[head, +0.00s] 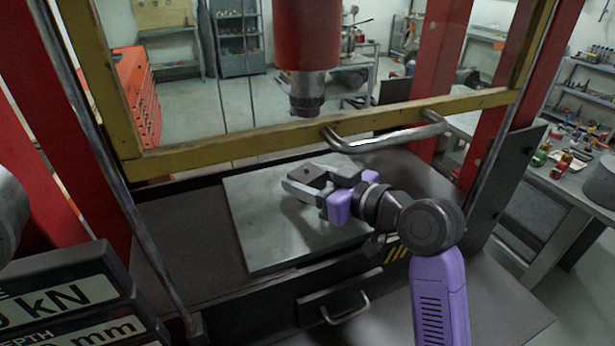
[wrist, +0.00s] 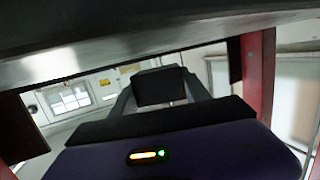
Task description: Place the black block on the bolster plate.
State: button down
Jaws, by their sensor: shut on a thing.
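The black block (head: 312,174) is a small dark piece with a dark round mark on its top. My gripper (head: 305,183) is shut on it, with one grey finger on each side. In the wrist view the block (wrist: 160,87) sits between the fingertips. The bolster plate (head: 262,235) is a flat grey slab on the press bed. The block shows over the plate's rear part; a dark shadow lies on the plate below my gripper. The block's underside is hidden, so I cannot tell whether it touches the plate.
The red press ram with its dark metal tip (head: 308,100) hangs above and behind the block. The plate's left and front parts are bare. A drawer handle (head: 345,308) is below.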

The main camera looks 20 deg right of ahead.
jog(key=shift+r, duration=0.1)
jog(key=shift+f+b, duration=0.3)
jog(key=shift+f, duration=0.05)
jog(key=shift+f, duration=0.1)
jog(key=shift+f, duration=0.25)
jog(key=c, duration=0.5)
grip_release()
jog(key=shift+s+f, duration=0.1)
jog(key=shift+f, duration=0.25)
jog(key=shift+r, duration=0.2)
jog(key=v, duration=0.4)
jog(key=r+b+v, duration=0.1)
jog(key=v, duration=0.7)
jog(key=shift+r+b, duration=0.3)
jog(key=shift+b, duration=0.05)
